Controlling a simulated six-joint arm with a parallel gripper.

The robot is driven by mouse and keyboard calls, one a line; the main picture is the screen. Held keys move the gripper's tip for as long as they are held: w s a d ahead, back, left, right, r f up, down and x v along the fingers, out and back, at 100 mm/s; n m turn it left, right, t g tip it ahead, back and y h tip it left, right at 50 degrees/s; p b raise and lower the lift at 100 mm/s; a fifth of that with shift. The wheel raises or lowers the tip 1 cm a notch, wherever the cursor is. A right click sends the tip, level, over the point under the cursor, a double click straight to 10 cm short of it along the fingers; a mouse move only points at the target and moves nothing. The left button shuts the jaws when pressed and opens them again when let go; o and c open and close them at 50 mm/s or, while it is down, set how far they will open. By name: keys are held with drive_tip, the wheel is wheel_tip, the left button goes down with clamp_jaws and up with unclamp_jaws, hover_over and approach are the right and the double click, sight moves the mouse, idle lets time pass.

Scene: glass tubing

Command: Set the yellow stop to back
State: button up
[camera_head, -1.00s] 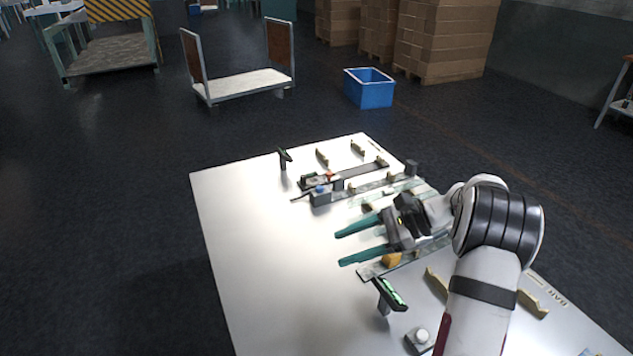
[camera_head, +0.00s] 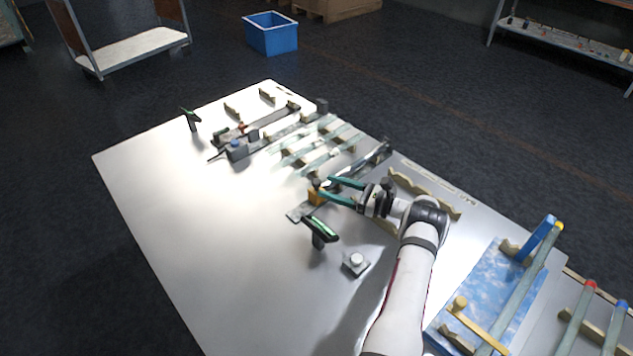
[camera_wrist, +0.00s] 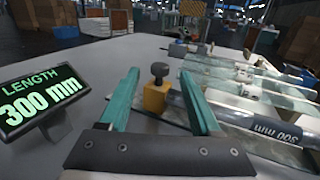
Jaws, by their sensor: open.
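The yellow stop (camera_wrist: 156,97) is a small yellow-orange block with a dark knob on top. In the wrist view it stands between the two teal fingers of my gripper (camera_wrist: 160,92), which are open with gaps visible beside the block. In the head view the stop (camera_head: 316,198) sits on its rail (camera_head: 297,213), at the fingertips of my gripper (camera_head: 325,190). A display (camera_wrist: 42,100) left of the stop reads "LENGTH 300 mm". It also shows in the head view (camera_head: 320,229).
Several glass tubes (camera_head: 318,158) lie on supports behind the stop. A white button box (camera_head: 355,262) stands in front of the display. A blue-patterned tray (camera_head: 480,293) is at the right. The left part of the white table (camera_head: 190,220) is clear.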

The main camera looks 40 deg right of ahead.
sight(317, 181)
drive_tip(key=x, duration=0.5)
clamp_jaws()
drive_tip(key=shift+s, duration=0.1)
idle(1.2)
